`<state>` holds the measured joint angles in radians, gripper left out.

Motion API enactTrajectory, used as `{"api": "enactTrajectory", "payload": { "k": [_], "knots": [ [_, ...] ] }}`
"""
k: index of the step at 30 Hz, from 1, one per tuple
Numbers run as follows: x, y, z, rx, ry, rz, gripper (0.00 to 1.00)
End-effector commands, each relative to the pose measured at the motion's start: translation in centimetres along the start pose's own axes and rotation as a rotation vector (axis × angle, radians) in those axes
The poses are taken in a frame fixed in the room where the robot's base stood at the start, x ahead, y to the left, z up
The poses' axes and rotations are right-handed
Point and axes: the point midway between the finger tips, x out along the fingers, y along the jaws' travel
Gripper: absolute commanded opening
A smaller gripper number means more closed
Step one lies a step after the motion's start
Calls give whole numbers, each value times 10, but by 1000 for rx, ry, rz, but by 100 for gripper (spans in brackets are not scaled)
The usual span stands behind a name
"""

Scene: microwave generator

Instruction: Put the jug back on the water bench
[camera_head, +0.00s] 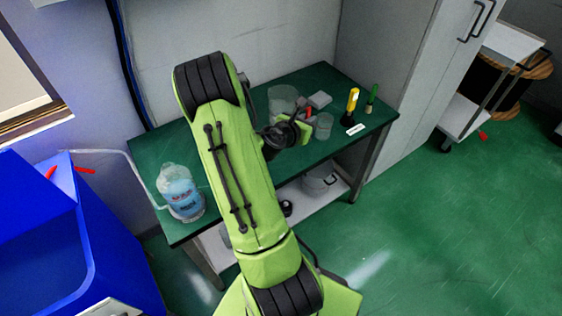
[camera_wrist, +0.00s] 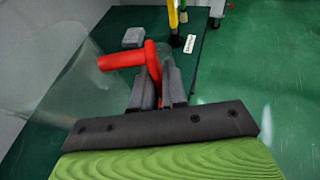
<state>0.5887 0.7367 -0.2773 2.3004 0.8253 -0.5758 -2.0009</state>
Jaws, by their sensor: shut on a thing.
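The jug is a large clear vessel (camera_head: 283,98) at the back of the green-topped bench (camera_head: 330,76). In the wrist view its see-through body (camera_wrist: 68,88) fills the left side, with a red handle (camera_wrist: 122,60). My gripper (camera_head: 304,132) reaches over the bench from the left. In the wrist view my gripper (camera_wrist: 160,80) is shut on the red handle, with the jug's body to the left of the fingers. My arm hides part of the bench. I cannot tell whether the jug's base touches the bench top.
A clear beaker (camera_head: 323,126), a grey block (camera_head: 320,99), a yellow tool (camera_head: 352,99) and a green one (camera_head: 372,94) stand nearby. A wash bottle (camera_head: 181,194) is at the left end. A pot (camera_head: 319,181) sits on the lower shelf. A cabinet (camera_head: 405,80) stands right.

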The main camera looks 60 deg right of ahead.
Motion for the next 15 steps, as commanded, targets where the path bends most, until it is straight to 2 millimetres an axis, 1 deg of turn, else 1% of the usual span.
{"api": "enactTrajectory", "payload": {
  "k": [1,5,10,12,15],
  "knots": [
    [4,0,-10,1,-1,0,0],
    [9,0,-22,-1,0,-1,0],
    [24,0,-60,-5,2,-1,0],
    [28,0,-70,-3,1,-1,0],
    [32,0,-80,-2,-1,-1,0]
  ]
}}
